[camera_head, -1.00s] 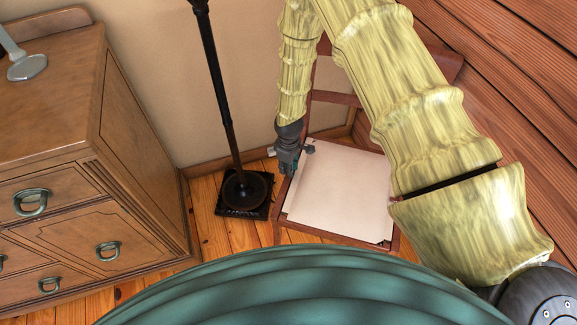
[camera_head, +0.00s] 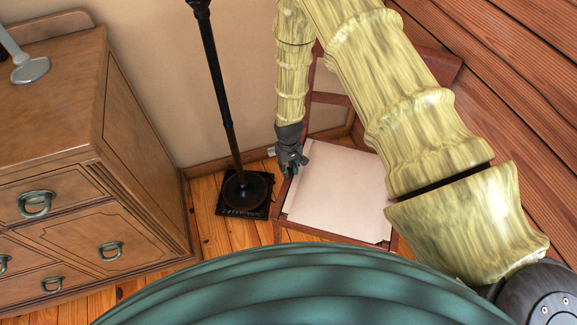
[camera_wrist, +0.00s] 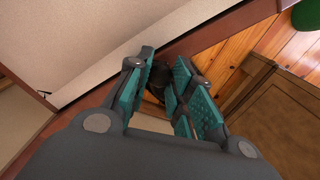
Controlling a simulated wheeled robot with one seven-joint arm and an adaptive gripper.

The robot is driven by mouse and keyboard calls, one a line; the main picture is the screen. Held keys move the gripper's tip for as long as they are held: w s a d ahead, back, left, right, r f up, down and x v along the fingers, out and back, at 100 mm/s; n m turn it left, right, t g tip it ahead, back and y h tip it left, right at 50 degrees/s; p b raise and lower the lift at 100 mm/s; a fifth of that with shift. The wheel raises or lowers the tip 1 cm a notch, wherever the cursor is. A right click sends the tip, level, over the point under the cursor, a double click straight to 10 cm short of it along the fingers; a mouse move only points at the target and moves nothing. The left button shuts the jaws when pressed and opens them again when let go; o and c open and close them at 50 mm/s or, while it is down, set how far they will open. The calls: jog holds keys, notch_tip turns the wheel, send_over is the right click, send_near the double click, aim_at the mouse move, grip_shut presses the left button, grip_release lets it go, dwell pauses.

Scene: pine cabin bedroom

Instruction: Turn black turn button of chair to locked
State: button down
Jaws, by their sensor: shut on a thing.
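The chair has a brown wooden frame (camera_head: 278,232) and a flat cream seat (camera_head: 340,195). My gripper (camera_head: 291,171) is at the seat's left edge, low beside the frame, in the head view. In the wrist view my gripper (camera_wrist: 160,100) has its teal-padded fingers on both sides of a small dark part, the black turn button (camera_wrist: 157,84), at the brown rail. The fingers are shut on it and hide most of it. Whether it stands at locked cannot be read. A small dark piece (camera_wrist: 46,93) shows farther along the seat's edge.
A black floor lamp (camera_head: 228,130) stands on a square base just left of the chair. A wooden dresser (camera_head: 140,150) fills the left side. A plank wall (camera_head: 510,60) is close on the right. Bare floor (camera_head: 208,232) shows between dresser and chair.

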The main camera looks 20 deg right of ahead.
aim_at(289, 168)
jog(key=m, duration=0.5)
jog(key=shift+m+p, duration=0.3)
jog(key=shift+p, duration=0.1)
jog(key=shift+w+m, duration=0.1)
jog(key=shift+m, duration=2.2)
jog(key=c, duration=1.2)
grip_release()
jog(key=shift+c, duration=0.2)
jog(key=shift+r, duration=0.1)
notch_tip(289, 168, up, 12)
